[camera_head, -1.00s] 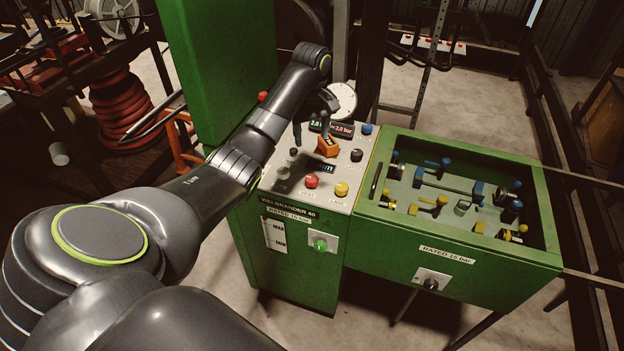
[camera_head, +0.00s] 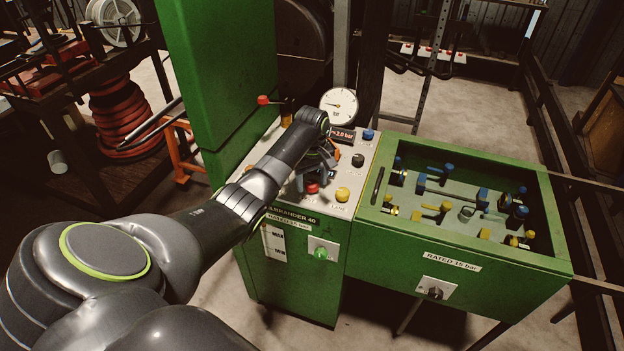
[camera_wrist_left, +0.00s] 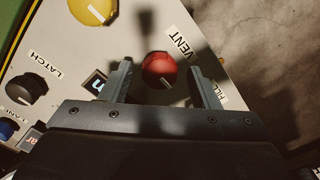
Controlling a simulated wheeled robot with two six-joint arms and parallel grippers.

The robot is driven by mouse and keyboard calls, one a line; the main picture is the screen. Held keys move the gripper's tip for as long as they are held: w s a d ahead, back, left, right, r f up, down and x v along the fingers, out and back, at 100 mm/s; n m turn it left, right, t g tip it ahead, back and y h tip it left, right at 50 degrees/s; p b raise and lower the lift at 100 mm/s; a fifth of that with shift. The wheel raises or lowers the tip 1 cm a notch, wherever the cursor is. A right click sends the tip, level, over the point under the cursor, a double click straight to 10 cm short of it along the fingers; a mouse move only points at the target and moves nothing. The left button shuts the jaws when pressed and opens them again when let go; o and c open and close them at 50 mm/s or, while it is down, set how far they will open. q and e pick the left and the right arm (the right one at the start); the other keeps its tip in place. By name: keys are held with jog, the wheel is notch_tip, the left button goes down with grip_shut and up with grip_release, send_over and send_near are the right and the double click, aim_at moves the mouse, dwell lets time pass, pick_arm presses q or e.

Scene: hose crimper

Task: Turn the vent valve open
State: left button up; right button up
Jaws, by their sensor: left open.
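The vent valve is a round red knob on the sloped grey panel, beside a VENT label. In the left wrist view the red knob (camera_wrist_left: 159,70) lies between the fingertips of my left gripper (camera_wrist_left: 163,78), with a gap on each side. A pale pointer line marks its face. In the head view the red knob (camera_head: 312,188) is partly hidden by my left gripper (camera_head: 311,180), which hangs over the panel, open and empty. I cannot tell whether the fingers reach down around the knob or stay just above it. My right gripper is out of view.
A yellow knob (camera_head: 342,195) sits close to the right of the red one. A black knob (camera_head: 358,160) and a blue knob (camera_head: 368,135) are farther back, near the gauge (camera_head: 338,106). A green open bin (camera_head: 480,240) adjoins the panel on the right.

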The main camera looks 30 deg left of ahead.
pick_arm(q)
jog(key=shift+f, duration=0.2)
jog(key=shift+c, duration=0.3)
jog(key=c, duration=0.9)
jog(key=shift+c, duration=0.2)
